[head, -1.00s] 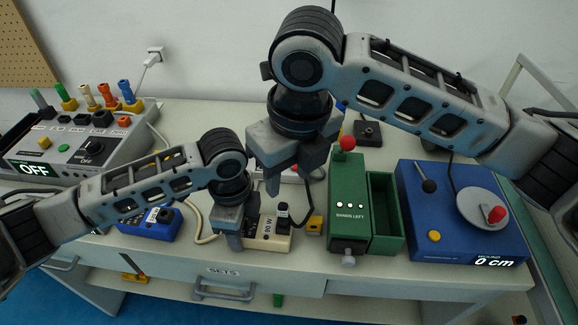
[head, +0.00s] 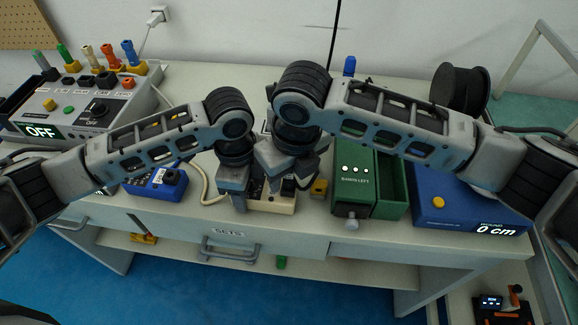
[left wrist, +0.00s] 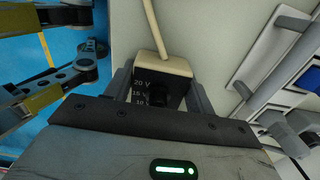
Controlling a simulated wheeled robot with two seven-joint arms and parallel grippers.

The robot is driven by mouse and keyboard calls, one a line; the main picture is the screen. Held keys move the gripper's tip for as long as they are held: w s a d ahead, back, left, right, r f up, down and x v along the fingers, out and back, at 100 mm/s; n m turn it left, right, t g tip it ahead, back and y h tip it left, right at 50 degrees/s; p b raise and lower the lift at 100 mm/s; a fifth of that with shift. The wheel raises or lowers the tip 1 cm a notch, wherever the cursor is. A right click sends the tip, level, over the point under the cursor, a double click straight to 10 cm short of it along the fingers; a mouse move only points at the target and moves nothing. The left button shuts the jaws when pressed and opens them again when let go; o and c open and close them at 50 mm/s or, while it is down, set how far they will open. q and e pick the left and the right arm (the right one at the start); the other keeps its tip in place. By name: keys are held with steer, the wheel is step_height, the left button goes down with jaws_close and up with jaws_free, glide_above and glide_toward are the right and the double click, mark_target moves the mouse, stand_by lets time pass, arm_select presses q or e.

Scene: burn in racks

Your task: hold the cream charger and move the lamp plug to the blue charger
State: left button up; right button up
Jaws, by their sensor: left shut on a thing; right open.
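The cream charger (head: 272,203) sits at the front of the bench, partly hidden by my grippers. My left gripper (head: 238,197) is shut on it; the left wrist view shows its cream body and black dial face (left wrist: 160,88) between the fingers. A black plug (head: 288,187) stands on the cream charger's right part. My right gripper (head: 278,178) is open, low over the charger and close beside this plug; contact cannot be told. The blue charger (head: 150,188) lies to the left, partly behind my left arm.
A green box (head: 352,185) and a blue winder (head: 470,205) stand to the right. A yellow block (head: 319,188) lies between charger and green box. A grey console (head: 75,110) with coloured plugs stands back left. A pale cable (head: 205,185) runs between the chargers.

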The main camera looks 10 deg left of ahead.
jaws_close()
steer(key=c, duration=0.8)
jaws_free()
jaws_close()
steer(key=shift+r, duration=0.85)
steer(key=shift+r, duration=0.9)
arm_select(q)
steer(key=o, duration=1.3)
